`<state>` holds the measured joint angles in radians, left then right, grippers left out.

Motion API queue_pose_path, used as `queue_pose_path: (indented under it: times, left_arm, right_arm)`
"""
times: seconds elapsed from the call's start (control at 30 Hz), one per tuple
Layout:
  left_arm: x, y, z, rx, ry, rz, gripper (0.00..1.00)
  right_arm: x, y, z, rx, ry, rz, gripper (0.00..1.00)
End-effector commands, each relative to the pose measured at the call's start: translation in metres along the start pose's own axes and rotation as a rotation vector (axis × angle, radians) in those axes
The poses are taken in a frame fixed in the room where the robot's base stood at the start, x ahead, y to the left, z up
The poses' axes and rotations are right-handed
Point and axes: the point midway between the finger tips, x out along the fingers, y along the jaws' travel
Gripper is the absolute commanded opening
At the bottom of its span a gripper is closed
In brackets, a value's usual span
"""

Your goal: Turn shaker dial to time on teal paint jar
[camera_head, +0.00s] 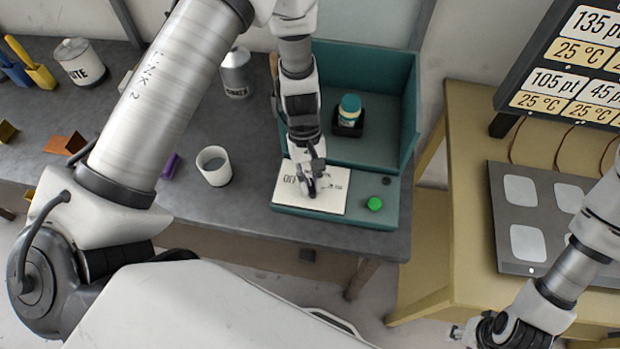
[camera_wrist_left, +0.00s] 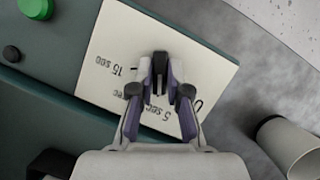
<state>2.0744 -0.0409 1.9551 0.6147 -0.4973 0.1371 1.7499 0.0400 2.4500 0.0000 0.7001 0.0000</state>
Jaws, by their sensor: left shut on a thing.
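The teal shaker (camera_head: 398,190) stands on the grey bench, with a teal-lidded paint jar (camera_head: 349,106) upright in a dark holder inside its open bay. On its front is a cream dial plate (camera_head: 340,203), also in the left wrist view (camera_wrist_left: 112,45), where "15 sec" and "5 sec" marks show. My left gripper (camera_head: 312,188) points down over the plate, shut on the dark dial knob (camera_wrist_left: 160,62). Its fingers hide part of the markings, and I cannot tell which mark the knob points at. My right gripper (camera_head: 478,334) is at the bottom right, partly cut off, away from the shaker.
A green button (camera_head: 375,203) sits right of the plate. A white cup (camera_head: 214,166) and purple object (camera_head: 171,165) stand left of the shaker. A thinner can (camera_head: 236,74) is behind. A yellow table (camera_head: 462,200) holds a grey panel with pale pads (camera_head: 510,265).

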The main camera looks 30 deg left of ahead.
Motion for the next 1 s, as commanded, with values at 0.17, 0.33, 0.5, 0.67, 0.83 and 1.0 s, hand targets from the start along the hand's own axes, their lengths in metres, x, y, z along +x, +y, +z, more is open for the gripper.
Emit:
queue_pose_path:
  times: [0.17, 0.33, 0.5, 0.67, 0.83, 1.0]
  left_arm:
    - [0.002, -0.001, 0.001, 0.025, -0.005, -0.014, 0.0]
    - [0.003, -0.001, 0.001, 0.028, -0.005, -0.016, 0.0]
    - [0.003, -0.002, 0.001, 0.027, -0.005, -0.015, 0.0]
    - [0.002, -0.001, 0.001, 0.027, -0.004, -0.014, 0.41]
    - [0.001, -0.001, 0.001, 0.027, -0.002, -0.013, 0.41]
    - [-0.009, 0.001, 0.0, 0.028, 0.0, -0.009, 0.41]
  right_arm:
    - [0.0, 0.0, 0.0, 0.0, 0.0, 0.0, 0.4]
    - [0.0, 0.0, 0.0, 0.0, 0.0, 0.0, 0.4]
    - [0.0, 0.0, 0.0, 0.0, 0.0, 0.0, 0.4]
    - [0.0, 0.0, 0.0, 0.0, 0.0, 0.0, 0.4]
    - [0.0, 0.0, 0.0, 0.0, 0.0, 0.0, 0.4]
    - [-0.001, 0.0, 0.0, 0.0, 0.0, 0.0, 0.4]
